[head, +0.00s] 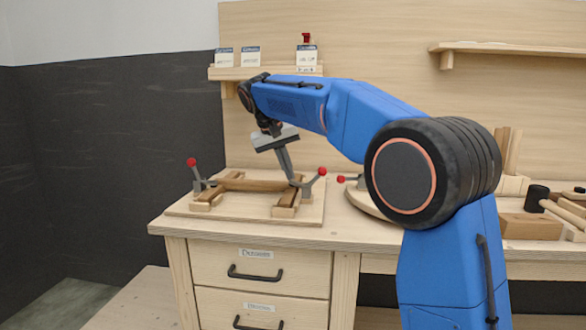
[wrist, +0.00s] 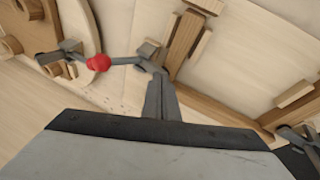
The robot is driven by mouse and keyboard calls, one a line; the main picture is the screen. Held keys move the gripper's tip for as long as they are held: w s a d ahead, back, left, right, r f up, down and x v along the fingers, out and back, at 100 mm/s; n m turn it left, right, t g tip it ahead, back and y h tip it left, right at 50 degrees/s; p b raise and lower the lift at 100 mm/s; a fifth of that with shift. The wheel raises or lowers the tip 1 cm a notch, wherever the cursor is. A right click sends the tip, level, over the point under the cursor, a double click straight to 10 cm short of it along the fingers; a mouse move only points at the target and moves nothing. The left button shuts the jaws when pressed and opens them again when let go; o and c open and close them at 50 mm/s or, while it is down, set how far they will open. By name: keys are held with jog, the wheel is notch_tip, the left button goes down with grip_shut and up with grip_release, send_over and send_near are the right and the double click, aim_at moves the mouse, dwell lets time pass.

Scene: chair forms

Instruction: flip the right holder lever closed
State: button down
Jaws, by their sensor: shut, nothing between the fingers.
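The right holder lever, grey with a red knob (head: 322,171), stands on the right side of a wooden board (head: 180,209). Its arm slopes up and right from its base, away from the clamped wooden frame (head: 255,185). In the wrist view its arm (wrist: 127,61) runs left from the pivot to a red knob (wrist: 97,62). My gripper (head: 291,181) is shut and empty, pointing down beside the lever's base. In the wrist view my fingers (wrist: 155,80) reach close to the lever's pivot; I cannot tell whether they touch it.
The left holder lever (head: 192,164) has its red knob raised. A round board (head: 362,203) with another red-knobbed lever (head: 341,179) stands to the right, partly hidden by my arm. A mallet (head: 537,194) lies farther right. A shelf (head: 228,73) with small boxes is behind.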

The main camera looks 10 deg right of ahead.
jog(key=shift+w+a+f+h, duration=0.2)
jog(key=shift+a+f+h, duration=0.3)
jog(key=shift+f+h, duration=0.1)
jog(key=shift+w+a+f, duration=0.1)
jog(key=shift+a+f, duration=0.3)
jog(key=shift+f, duration=0.45)
